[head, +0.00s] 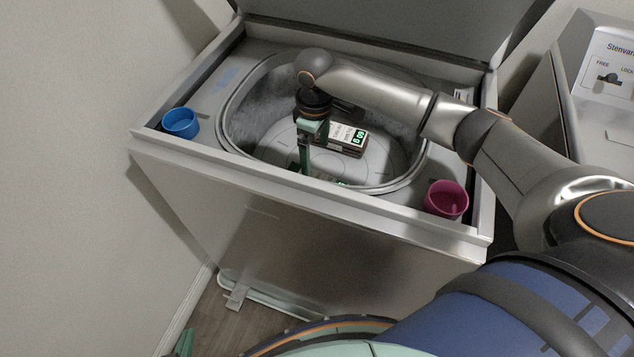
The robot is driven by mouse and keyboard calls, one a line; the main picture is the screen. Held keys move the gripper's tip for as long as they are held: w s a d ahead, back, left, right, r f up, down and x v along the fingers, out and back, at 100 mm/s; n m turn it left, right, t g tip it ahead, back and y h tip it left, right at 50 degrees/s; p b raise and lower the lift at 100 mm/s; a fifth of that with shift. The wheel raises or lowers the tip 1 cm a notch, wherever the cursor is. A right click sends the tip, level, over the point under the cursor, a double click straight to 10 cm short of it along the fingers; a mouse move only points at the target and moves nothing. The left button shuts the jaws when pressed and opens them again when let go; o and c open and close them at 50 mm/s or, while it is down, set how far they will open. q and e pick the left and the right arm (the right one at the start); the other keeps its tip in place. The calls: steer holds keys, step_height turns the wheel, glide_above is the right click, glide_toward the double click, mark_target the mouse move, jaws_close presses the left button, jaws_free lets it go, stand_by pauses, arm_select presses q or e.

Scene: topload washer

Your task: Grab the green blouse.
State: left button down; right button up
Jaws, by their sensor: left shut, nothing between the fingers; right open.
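I see no clearly recognisable green blouse. A small green patch (341,184) shows at the near inner edge of the drum (385,160), mostly hidden by the rim; I cannot tell whether it is cloth. My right arm reaches in from the right over the open washer. My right gripper (305,168) points down inside the drum near its front side. It is open, with no cloth visibly held; its lower tips are hard to make out. A green tip of my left gripper (185,343) shows at the bottom left edge, low outside the washer and away from the drum.
A dark box with a white label (345,134) shows in the drum, right of my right gripper. A blue cup (180,122) stands on the washer's left front corner, a magenta cup (446,199) on its right front corner. The lid (390,30) is raised. Another machine (600,90) stands right.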

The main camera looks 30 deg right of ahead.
mark_target(316, 177)
step_height(316, 177, down, 10)
steer(key=shift+s+b, duration=0.1)
steer(key=shift+b, duration=0.5)
steer(key=shift+r, duration=0.1)
steer(key=c, duration=1.4)
